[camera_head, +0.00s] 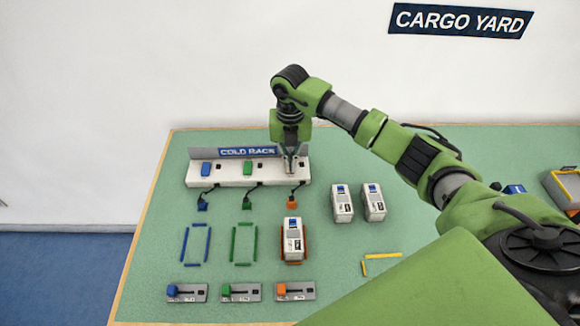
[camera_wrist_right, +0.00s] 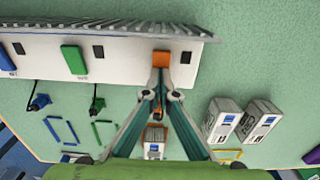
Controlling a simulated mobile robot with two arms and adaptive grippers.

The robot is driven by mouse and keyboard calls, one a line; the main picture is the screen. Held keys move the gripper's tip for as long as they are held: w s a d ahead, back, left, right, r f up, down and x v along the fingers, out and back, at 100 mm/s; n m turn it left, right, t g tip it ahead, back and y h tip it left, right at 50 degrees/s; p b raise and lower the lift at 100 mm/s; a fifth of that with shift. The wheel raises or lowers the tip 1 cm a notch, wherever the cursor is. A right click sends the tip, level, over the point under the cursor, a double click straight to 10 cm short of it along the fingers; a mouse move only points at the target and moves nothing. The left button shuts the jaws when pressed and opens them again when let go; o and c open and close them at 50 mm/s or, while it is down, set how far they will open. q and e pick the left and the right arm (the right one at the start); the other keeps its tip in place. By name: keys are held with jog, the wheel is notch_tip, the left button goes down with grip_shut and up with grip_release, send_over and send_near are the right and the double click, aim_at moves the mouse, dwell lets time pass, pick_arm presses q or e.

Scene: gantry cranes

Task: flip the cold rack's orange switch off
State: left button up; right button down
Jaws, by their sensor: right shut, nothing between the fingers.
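The cold rack (camera_head: 222,178) is a long white strip with a grey sign board at the back of the table. Its blue switch (camera_head: 206,168) and green switch (camera_head: 247,167) show in the head view; the orange one is hidden behind my right gripper there. In the right wrist view the orange switch (camera_wrist_right: 161,59) stands on the white strip, beside a dark slot. My right gripper (camera_head: 291,168) is shut and empty, pointing down over the rack's right end. In the wrist view its fingertips (camera_wrist_right: 160,96) lie just below the orange switch; contact cannot be told. My left gripper is not in view.
A white container (camera_head: 293,246) stands in an orange outline, with an orange plug behind it. Two more containers (camera_head: 342,203) (camera_head: 374,204) stand to the right. Blue and green outlines (camera_head: 244,245) are empty. Slider blocks (camera_head: 295,291) line the front.

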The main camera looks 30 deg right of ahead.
jog(key=shift+r+p, duration=0.75)
jog(key=shift+r, duration=0.05)
jog(key=shift+r+p, duration=1.75)
jog(key=shift+r, duration=0.85)
jog(key=shift+f, duration=0.1)
